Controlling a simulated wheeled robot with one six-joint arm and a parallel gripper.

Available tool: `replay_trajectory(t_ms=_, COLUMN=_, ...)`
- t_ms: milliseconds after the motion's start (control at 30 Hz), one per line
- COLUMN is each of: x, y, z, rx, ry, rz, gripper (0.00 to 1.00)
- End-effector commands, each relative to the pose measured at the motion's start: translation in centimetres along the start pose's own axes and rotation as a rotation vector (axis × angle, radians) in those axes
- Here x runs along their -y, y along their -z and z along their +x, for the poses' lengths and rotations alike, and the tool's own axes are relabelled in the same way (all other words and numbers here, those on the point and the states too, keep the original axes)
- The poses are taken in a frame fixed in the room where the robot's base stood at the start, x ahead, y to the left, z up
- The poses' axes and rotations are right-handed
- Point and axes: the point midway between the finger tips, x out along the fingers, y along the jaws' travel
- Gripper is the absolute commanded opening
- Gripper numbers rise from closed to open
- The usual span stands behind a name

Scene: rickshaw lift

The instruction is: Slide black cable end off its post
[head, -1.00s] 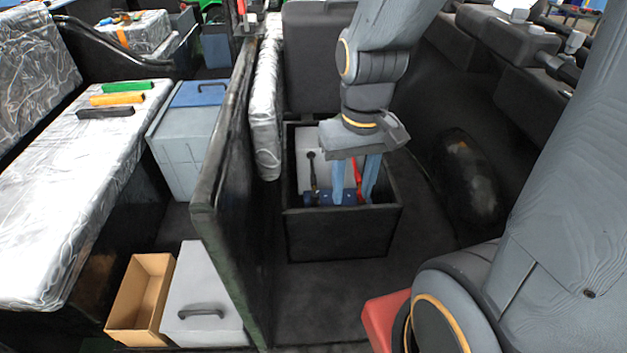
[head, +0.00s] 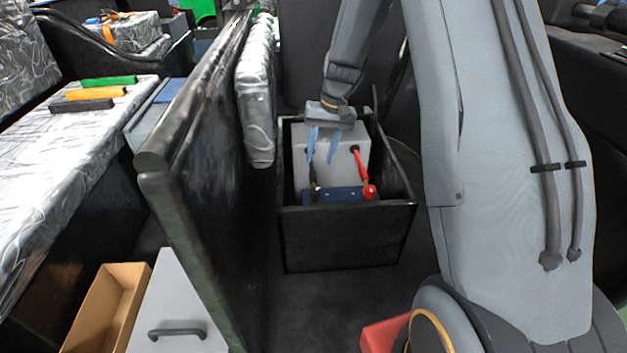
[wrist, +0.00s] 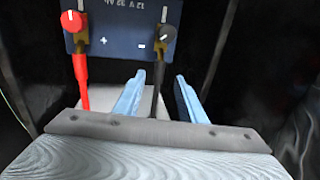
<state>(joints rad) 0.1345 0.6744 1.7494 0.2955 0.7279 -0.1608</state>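The black cable (head: 314,176) runs down to a terminal at the left of the blue battery (head: 337,195) in the head view. In the wrist view its black end (wrist: 163,40) sits on the battery's minus side, and the cable (wrist: 155,103) passes between my fingers. My gripper (head: 320,161) is open, its two light blue fingers (wrist: 159,75) apart and not closed on anything. The fingertips are short of the black end, on the cable side. The red cable end (head: 369,191) is on the plus side, at left in the wrist view (wrist: 74,21).
The battery sits in an open black box (head: 345,240), whose walls stand close around my gripper. A grey block (head: 337,148) is behind the battery. A tall black panel (head: 205,170) stands left of the box. Dark floor is clear in front of it.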

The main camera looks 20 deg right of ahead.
Motion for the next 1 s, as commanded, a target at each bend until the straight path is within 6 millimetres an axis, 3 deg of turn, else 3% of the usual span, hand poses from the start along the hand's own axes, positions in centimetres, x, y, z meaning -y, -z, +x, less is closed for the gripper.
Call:
replay_trajectory(t_ms=600, x=0.0, y=0.2, z=7.4, rx=0.001, ry=0.001, rz=0.0, gripper=0.37)
replay_trajectory(t_ms=967, x=0.0, y=0.2, z=7.9, rx=-0.001, ry=0.001, rz=0.0, gripper=0.37)
replay_trajectory(t_ms=1000, x=0.0, y=0.2, z=7.9, rx=-0.001, ry=0.001, rz=0.0, gripper=0.32)
